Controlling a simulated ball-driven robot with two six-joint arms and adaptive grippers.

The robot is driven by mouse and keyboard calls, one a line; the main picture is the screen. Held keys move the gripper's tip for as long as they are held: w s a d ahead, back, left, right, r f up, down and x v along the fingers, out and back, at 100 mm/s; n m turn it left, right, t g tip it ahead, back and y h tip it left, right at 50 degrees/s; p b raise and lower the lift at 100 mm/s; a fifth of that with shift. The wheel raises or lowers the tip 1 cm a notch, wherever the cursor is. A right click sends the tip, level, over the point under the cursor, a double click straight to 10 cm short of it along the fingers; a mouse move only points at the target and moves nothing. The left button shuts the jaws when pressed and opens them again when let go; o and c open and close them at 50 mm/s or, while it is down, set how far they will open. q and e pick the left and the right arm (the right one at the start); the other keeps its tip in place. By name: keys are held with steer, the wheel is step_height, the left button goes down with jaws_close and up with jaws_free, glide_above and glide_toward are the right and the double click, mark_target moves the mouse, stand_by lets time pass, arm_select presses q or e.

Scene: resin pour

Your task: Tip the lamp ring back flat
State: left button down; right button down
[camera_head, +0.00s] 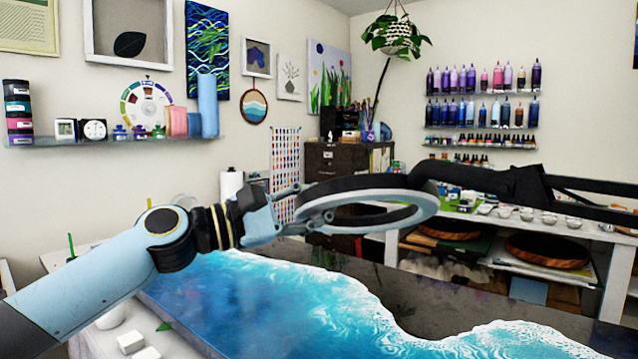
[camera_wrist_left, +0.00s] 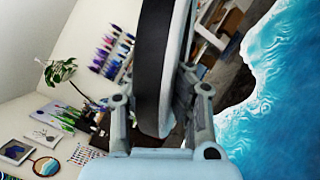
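The lamp ring (camera_head: 385,183) is a large hoop with a black outer band and a pale blue-grey inner face. In the head view it hangs in mid-air above the table and looks close to level, though I cannot tell its exact tilt. My left gripper (camera_head: 303,207) is at the ring's left side with its fingers around the rim. In the left wrist view the ring (camera_wrist_left: 150,60) runs between the two fingers, which appear closed on it. A black jointed arm (camera_head: 520,186) meets the ring from the right. My right gripper is not in view.
A dark table (camera_head: 400,290) with a blue-and-white resin wave (camera_head: 290,290) lies below the ring. Small white blocks (camera_head: 131,342) sit at its near left. Behind is a white bench (camera_head: 598,235) with several small cups. Air around the ring's front is clear.

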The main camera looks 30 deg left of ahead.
arm_select(q)
steer(key=shift+f, duration=0.1)
steer(key=c, duration=1)
jaws_free()
steer(key=shift+c, duration=0.2)
steer(key=shift+r, duration=0.2)
step_height(320, 180, up, 10)
steer(key=shift+f, duration=0.2)
